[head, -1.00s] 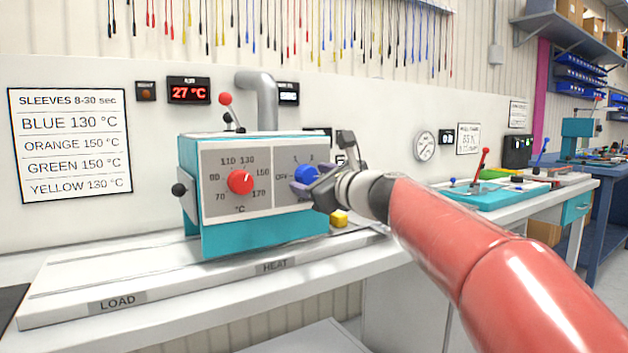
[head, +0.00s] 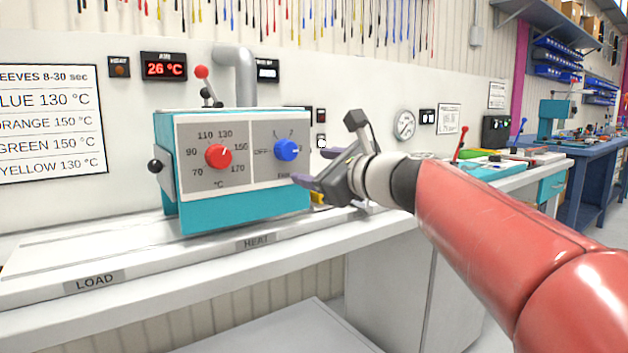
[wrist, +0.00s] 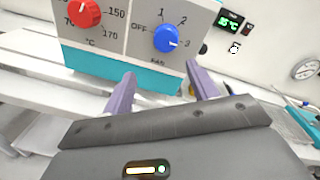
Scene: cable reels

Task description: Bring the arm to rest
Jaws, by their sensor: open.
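My gripper (head: 312,180) is open and empty, in front of and to the right of the teal heater box (head: 245,213). Its purple fingers also show apart in the wrist view (wrist: 163,88). The blue fan knob (head: 286,150) is just up and left of the fingertips, and the fingers stand apart from it. In the wrist view the blue knob (wrist: 167,39) lies beyond the fingers, its pointer near 3. My red arm reaches in from the lower right.
The heater stands on a bench rail labelled LOAD (head: 97,281) and HEAT (head: 257,242). A small yellow thing (head: 318,198) is partly hidden behind my gripper. The air display (head: 164,67) reads 26 °C. Another bench with teal fixtures (head: 497,170) stands right. Space before the bench looks clear.

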